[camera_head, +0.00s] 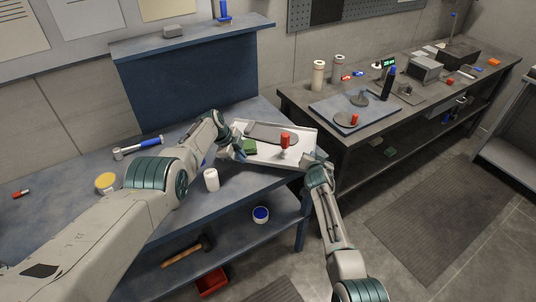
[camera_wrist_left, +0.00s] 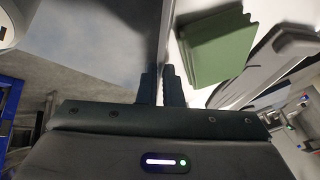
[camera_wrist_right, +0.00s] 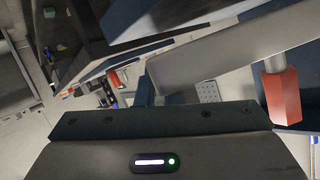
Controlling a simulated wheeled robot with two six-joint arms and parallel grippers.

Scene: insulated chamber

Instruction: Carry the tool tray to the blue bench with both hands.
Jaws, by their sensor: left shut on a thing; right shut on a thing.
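The light grey tool tray (camera_head: 268,154) is at the right end of the blue bench (camera_head: 190,208); I cannot tell whether it rests on the top or hangs just above it. In it are a green block (camera_head: 249,146), a dark grey flat tool (camera_head: 270,132) and a red-handled tool (camera_head: 285,139). My left gripper (camera_head: 238,150) is shut on the tray's left wall; the left wrist view shows its fingers (camera_wrist_left: 160,84) around the wall edge. My right gripper (camera_head: 312,160) is shut on the tray's right side, its fingers mostly hidden in the right wrist view (camera_wrist_right: 146,90).
A white cylinder (camera_head: 211,179) stands on the bench near the tray. A hammer-like tool (camera_head: 138,147) and a yellow-topped can (camera_head: 106,182) are further left. A blue raised panel (camera_head: 190,82) backs the bench. A dark workbench (camera_head: 420,105) with several items stands to the right.

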